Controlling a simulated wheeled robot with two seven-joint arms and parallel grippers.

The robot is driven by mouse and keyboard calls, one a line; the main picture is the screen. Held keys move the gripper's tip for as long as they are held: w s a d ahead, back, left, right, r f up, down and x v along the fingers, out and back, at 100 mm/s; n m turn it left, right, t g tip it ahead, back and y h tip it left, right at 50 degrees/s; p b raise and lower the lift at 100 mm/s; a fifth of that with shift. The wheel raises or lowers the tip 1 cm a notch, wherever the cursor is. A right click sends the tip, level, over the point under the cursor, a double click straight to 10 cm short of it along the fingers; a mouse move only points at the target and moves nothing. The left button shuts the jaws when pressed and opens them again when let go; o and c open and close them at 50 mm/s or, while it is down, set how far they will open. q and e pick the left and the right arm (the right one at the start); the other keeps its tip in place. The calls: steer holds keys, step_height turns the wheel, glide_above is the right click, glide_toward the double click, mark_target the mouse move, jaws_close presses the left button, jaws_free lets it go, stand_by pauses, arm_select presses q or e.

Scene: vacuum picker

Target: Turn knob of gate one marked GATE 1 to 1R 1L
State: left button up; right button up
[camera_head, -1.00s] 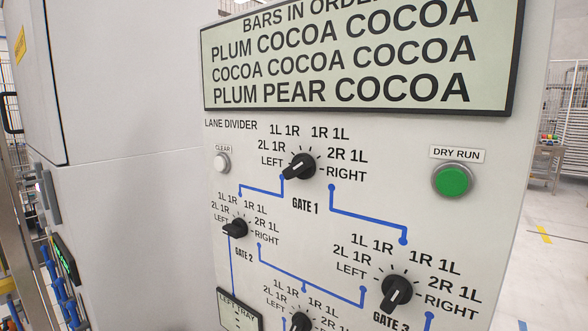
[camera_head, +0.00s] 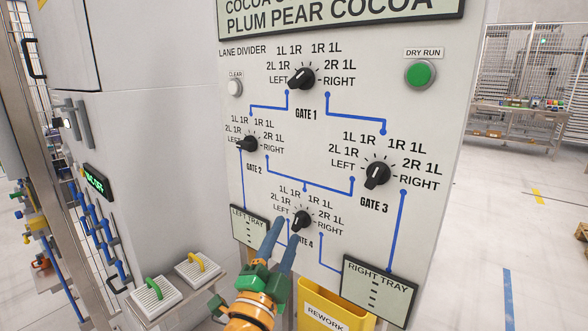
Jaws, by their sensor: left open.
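The GATE 1 knob (camera_head: 302,78) is a black pointer knob high on the white panel (camera_head: 225,135). Its pointer is turned to the lower left, towards the LEFT mark. The 1R 1L mark (camera_head: 326,48) is above it to the right. My left gripper (camera_head: 287,229) comes in from below, with two blue fingers spread apart and nothing between them. Its tips show just left of and below the GATE 4 knob (camera_head: 302,218), well below the GATE 1 knob. I cannot tell how far the tips are from the panel. My right gripper is out of view.
The GATE 2 knob (camera_head: 247,143) and GATE 3 knob (camera_head: 377,173) stick out of the panel. A green DRY RUN button (camera_head: 420,74) and a white button (camera_head: 235,88) flank GATE 1. A yellow REWORK bin (camera_head: 340,307) and tray signs (camera_head: 374,289) are below.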

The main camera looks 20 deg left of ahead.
arm_select(q)
steer(key=s+d+r+m+g+h, duration=0.35)
steer(key=d+r+m+h, duration=0.25)
steer(key=r+m+h, duration=0.7)
steer(key=s+d+r+m+g+h, duration=0.2)
steer(key=d+r+m+g+h, duration=0.35)
steer(key=m, duration=1.05)
steer(key=m+t+y, duration=0.5)
steer(key=m+y, duration=0.4)
steer(key=y, duration=0.4)
glide_toward(295, 79)
steer(key=w, duration=0.1)
steer(key=p+x, duration=0.1)
steer(key=x, duration=0.2)
steer(key=p+x, duration=0.2)
steer(key=x, duration=0.2)
steer(key=shift+s+d+r+p, duration=0.15)
steer(key=shift+d+r+p, duration=0.05)
steer(key=shift+p, duration=0.1)
steer(key=shift+w+d+f, duration=0.15)
steer(key=shift+w+f, duration=0.05)
steer(key=shift+w, duration=0.15)
steer(key=shift+s, duration=0.1)
steer(key=shift+c, duration=0.4)
jaws_close()
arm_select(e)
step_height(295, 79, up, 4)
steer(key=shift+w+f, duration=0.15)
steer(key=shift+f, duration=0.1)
